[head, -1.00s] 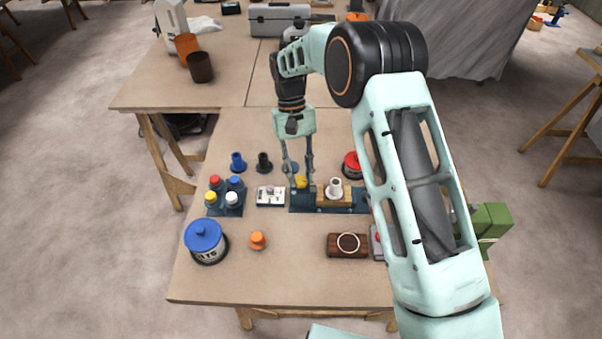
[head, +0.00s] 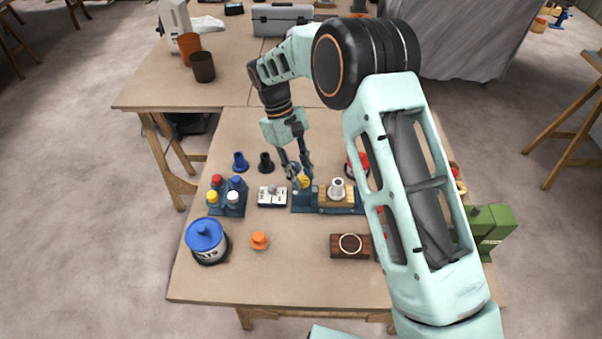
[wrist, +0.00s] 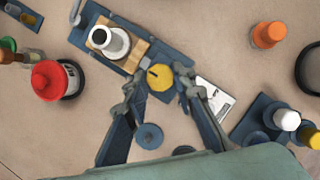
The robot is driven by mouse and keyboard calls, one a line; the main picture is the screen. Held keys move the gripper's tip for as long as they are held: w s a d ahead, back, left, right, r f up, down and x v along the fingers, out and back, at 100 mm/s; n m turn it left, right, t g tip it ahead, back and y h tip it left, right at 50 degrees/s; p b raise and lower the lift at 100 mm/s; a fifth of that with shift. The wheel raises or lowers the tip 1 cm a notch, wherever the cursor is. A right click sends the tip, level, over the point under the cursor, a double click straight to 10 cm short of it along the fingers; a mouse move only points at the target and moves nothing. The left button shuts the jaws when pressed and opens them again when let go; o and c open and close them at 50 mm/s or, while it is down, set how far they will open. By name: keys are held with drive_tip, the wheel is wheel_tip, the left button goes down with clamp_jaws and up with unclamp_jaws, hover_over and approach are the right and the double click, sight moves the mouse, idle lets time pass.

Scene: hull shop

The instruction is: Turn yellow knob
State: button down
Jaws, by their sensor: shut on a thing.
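The yellow knob (wrist: 160,77) sits at the end of a dark blue base plate (wrist: 190,55). It has a dark mark on its top face. My gripper (wrist: 162,84) has one finger on each side of the knob and is shut on it. In the head view my gripper (head: 302,182) leans down over the plate from the upper left, and the yellow knob (head: 304,181) is partly hidden behind the fingers.
On the same plate, a white flanged piece (wrist: 109,39) stands on a wooden block beside the knob. A white panel (head: 272,196) lies to the left, with a rack of coloured caps (head: 228,205) beyond. A red-lidded can (wrist: 55,80) stands on the other side.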

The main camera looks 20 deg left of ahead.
drive_tip(key=c, duration=1.6)
unclamp_jaws()
drive_tip(key=v, duration=1.2)
